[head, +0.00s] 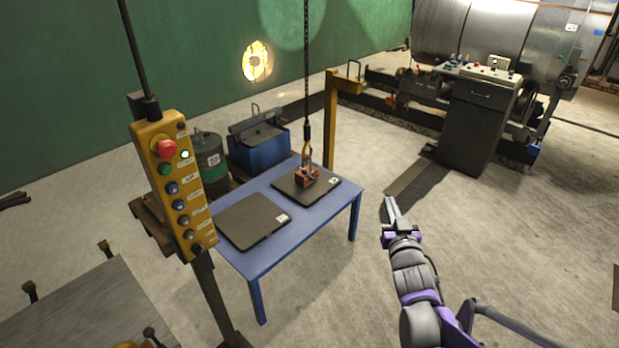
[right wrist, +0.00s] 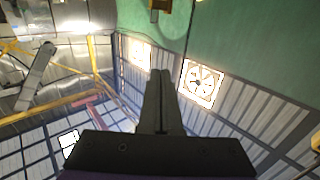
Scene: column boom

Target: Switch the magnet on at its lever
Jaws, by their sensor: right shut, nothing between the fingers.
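The red lifting magnet (head: 306,175) hangs on a chain with an orange hook and sits on a dark plate (head: 328,190) on the right part of the blue table. Its lever is too small to make out. My right gripper (head: 390,208) is shut and empty, held up to the right of the table and apart from the magnet. In the right wrist view its fingers (right wrist: 160,100) are together and point toward the upper wall and roof. My left gripper is not in view.
A yellow push-button pendant (head: 165,190) hangs in front at the left. A second dark plate (head: 252,220) lies on the blue table (head: 290,243). A yellow post (head: 330,120) stands behind it. A dark control console (head: 475,125) stands at the back right. The floor right of the table is clear.

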